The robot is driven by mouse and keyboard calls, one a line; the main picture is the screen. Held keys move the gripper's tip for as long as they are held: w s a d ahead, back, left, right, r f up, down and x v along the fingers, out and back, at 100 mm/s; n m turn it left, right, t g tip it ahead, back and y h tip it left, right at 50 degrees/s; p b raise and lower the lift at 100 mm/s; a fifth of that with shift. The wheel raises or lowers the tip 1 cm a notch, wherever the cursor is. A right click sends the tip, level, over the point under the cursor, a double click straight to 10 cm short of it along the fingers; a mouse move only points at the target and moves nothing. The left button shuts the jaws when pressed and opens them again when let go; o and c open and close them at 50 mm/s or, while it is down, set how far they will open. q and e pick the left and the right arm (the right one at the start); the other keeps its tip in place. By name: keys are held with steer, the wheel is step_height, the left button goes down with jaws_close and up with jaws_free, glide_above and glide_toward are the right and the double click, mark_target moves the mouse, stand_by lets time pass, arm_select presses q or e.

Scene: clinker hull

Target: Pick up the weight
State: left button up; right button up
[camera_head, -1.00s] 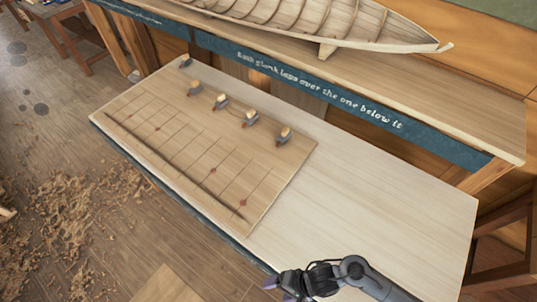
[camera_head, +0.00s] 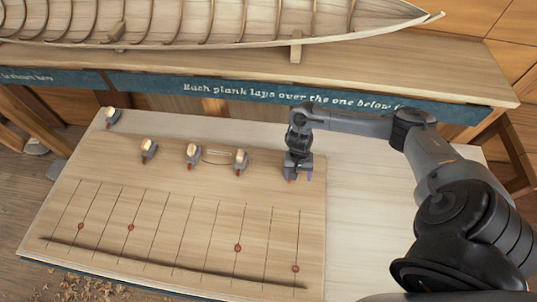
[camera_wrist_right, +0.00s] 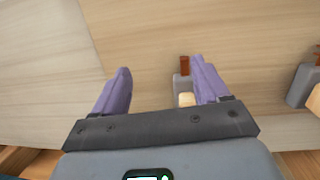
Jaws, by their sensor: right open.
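Several small grey weights with pale wooden tops and reddish tips stand in a row along the back of the drawing board; three of them (camera_head: 149,150) (camera_head: 193,155) (camera_head: 240,160) are clear of my arm. My right gripper (camera_head: 299,177) is open at the right end of the row, over another weight that it mostly hides in the head view. In the right wrist view, that weight (camera_wrist_right: 184,86) shows beside the inner side of the right-hand finger, which partly covers it. Whether they touch is unclear. My left gripper is out of view.
The wooden board (camera_head: 170,220) has ruled lines, red marks and a long dark curved strip near its front. Another weight (camera_head: 112,117) sits off at the back left. The bench with the boat hull (camera_head: 230,25) stands behind. The pale table is bare at right.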

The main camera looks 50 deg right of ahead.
steer(key=shift+t+h, duration=0.4)
steer(key=shift+t, duration=0.2)
steer(key=w+d+r, duration=0.4)
steer(key=d, duration=0.1)
steer(key=shift+w+r+b, duration=0.25)
steer(key=shift+w+b, duration=0.05)
steer(key=shift+w, duration=0.1)
steer(key=shift+w+r, duration=0.15)
steer(key=shift+w, duration=0.2)
steer(key=shift+w+f, duration=0.25)
steer(key=shift+w, duration=0.05)
step_height(320, 180, down, 4)
steer(key=shift+a+f, duration=0.1)
steer(key=shift+f, duration=2.7)
steer(key=shift+d, duration=0.2)
steer(key=shift+c, duration=0.4)
steer(key=shift+w, duration=0.1)
jaws_close()
